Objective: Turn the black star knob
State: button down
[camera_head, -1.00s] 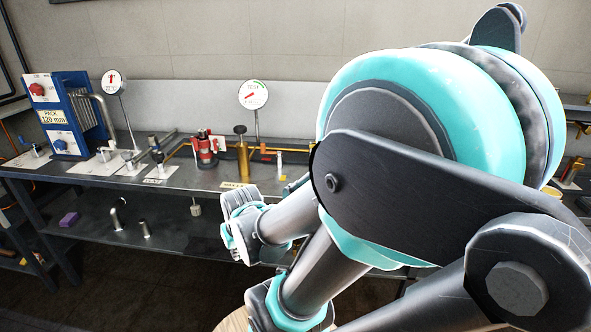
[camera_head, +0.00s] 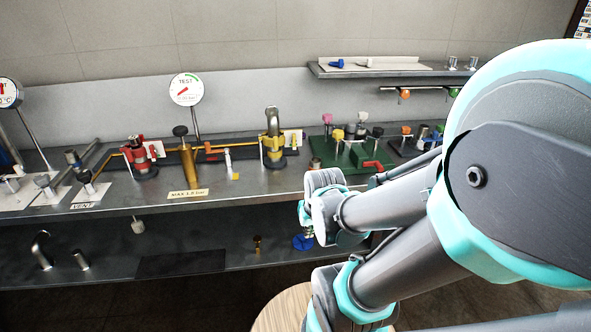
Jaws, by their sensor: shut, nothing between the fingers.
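A small black knob (camera_head: 377,131) stands among coloured knobs on a green board on the bench, right of centre; it is too small to show whether it is star-shaped. A larger black knob (camera_head: 180,131) tops a brass cylinder further left. My gripper (camera_head: 318,208) is at the end of my arm, in front of the bench edge, below and left of the green board. It is shut and empty, apart from both knobs. Its fingertips are partly hidden by my wrist.
The green board (camera_head: 350,157) also bears pink, yellow and white knobs and a red lever. A red valve (camera_head: 139,156), a test gauge (camera_head: 186,89) and a brass-and-grey fitting (camera_head: 272,145) stand left of it. A raised shelf (camera_head: 400,70) is behind. A wooden round top (camera_head: 280,312) is below.

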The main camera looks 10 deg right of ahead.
aim_at(85, 176)
jog(key=u, duration=1.3)
